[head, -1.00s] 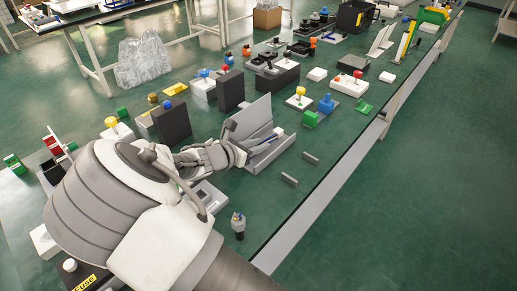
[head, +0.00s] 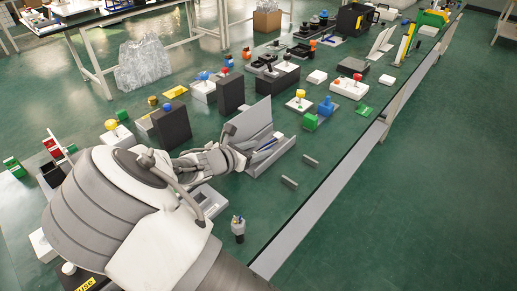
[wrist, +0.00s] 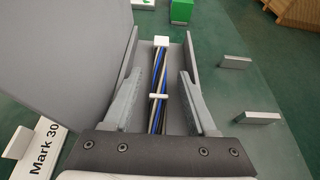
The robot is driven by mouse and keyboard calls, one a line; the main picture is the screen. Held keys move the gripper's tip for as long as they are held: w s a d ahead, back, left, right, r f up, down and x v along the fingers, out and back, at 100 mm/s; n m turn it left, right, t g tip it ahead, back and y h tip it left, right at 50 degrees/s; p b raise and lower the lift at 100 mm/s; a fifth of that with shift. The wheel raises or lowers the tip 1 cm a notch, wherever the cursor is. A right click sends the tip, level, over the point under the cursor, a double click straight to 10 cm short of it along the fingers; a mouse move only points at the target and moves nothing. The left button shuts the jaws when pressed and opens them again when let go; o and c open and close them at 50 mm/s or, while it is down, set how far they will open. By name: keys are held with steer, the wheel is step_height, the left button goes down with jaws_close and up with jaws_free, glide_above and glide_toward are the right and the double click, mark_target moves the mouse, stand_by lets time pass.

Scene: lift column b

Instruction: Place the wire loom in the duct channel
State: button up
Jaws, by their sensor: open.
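The wire loom (wrist: 158,84) is a bundle of blue, black and pale wires with a white end piece and a white tie. In the wrist view it lies lengthwise between the side walls of the grey duct channel (wrist: 132,58). The channel also shows in the head view (head: 277,157), with its tall grey flap (head: 252,118) standing raised on the left side. My gripper (wrist: 174,64) is open, with one finger on each side of the loom and gaps between. The loom's near end is hidden behind my gripper body.
Two short grey blocks (head: 289,182) (head: 311,160) stand right of the channel. A green block (head: 310,121) and blue piece (head: 326,105) stand beyond it. A small cylinder (head: 238,227) stands near the table edge. A dark box (head: 171,126) is at the left.

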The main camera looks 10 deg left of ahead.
steer(key=p+v, duration=0.2)
steer(key=v, duration=0.9)
steer(key=shift+s+r+p, duration=0.1)
steer(key=shift+s+p, duration=0.2)
steer(key=shift+s, duration=0.05)
steer(key=s+d+r+m+g+y, duration=0.15)
steer(key=d+r+m+g, duration=0.25)
steer(key=d+m, duration=0.45)
steer(key=s+d+r+m+g+y, duration=0.15)
steer(key=d+r+m+g, duration=0.35)
steer(key=d, duration=0.7)
steer(key=s+d+r+m+t+y, duration=0.1)
steer(key=s+d+r+m+y, duration=0.1)
steer(key=s+d+r+m, duration=0.2)
steer(key=s+d+r+m+t+y, duration=0.2)
steer(key=s+d+r+m, duration=0.3)
steer(key=s+m, duration=0.6)
steer(key=shift+d+m, duration=0.6)
steer(key=shift+m, duration=0.05)
steer(key=shift+r, duration=0.2)
